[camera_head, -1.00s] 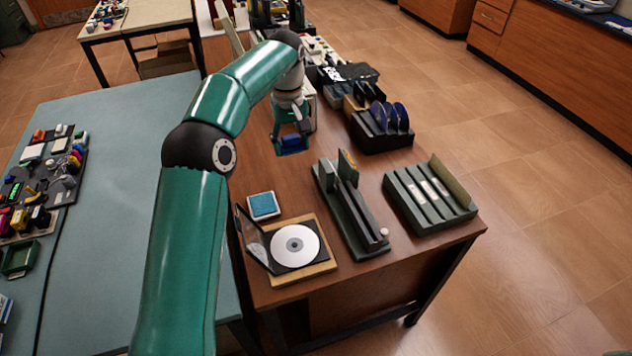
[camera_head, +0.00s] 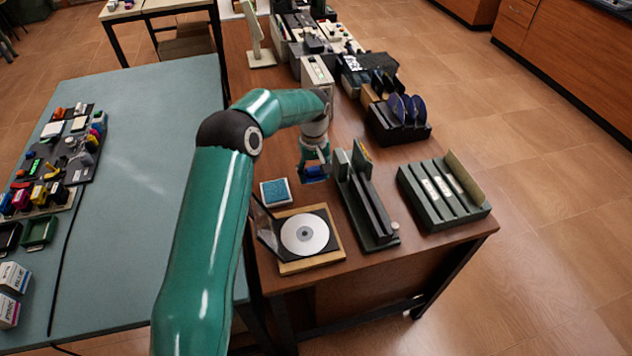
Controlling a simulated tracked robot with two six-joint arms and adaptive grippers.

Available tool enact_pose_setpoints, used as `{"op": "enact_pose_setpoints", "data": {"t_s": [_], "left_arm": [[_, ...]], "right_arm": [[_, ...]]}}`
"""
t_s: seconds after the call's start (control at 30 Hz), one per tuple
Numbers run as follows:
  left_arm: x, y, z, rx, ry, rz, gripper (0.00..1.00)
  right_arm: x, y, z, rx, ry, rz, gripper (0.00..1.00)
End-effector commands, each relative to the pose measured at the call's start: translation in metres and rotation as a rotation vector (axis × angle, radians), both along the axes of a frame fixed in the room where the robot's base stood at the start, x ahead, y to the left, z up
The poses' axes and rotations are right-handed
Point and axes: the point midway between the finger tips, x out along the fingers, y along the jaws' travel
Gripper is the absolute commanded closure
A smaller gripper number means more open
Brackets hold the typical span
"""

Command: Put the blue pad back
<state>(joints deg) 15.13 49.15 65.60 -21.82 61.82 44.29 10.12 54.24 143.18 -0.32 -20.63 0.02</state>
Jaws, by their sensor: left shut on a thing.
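My left gripper (camera_head: 314,166) points down over the brown table (camera_head: 296,147), shut on a small dark blue block, which I take for the blue pad (camera_head: 316,174). The gripper's fingers hide part of it. It is close to the table top; I cannot tell whether it touches. A square white-framed tray with a light blue speckled face (camera_head: 275,192) lies just left of and nearer than the gripper. The dark green slotted rack (camera_head: 367,205) stands just right of the gripper. My right gripper is not in view.
An open disc case (camera_head: 308,240) with a white disc lies on a wooden board at the near edge. A grey-green ribbed rack (camera_head: 440,195) stands at the right. A holder with blue discs (camera_head: 398,120) and several boxes stand farther back.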

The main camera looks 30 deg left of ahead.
Motion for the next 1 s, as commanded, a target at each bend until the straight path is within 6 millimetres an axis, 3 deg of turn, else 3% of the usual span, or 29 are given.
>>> {"op": "enact_pose_setpoints", "data": {"t_s": [0.3,0.67,0.7,0.83,1.0], "left_arm": [[-0.001,0.0,-0.038,0.0,0.003,0.001,0.93],[0.0,0.0,-0.044,0.0,0.0,0.0,0.93],[0.0,0.0,-0.044,0.0,0.0,0.0,0.4],[0.0,0.0,-0.043,0.0,0.0,0.0,0.18],[0.0,0.0,-0.043,0.0,0.0,0.0,0.18]], "right_arm": [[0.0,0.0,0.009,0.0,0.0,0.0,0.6],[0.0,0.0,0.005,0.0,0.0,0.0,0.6],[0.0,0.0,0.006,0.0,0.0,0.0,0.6],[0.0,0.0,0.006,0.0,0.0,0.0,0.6],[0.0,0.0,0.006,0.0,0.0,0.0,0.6]]}}
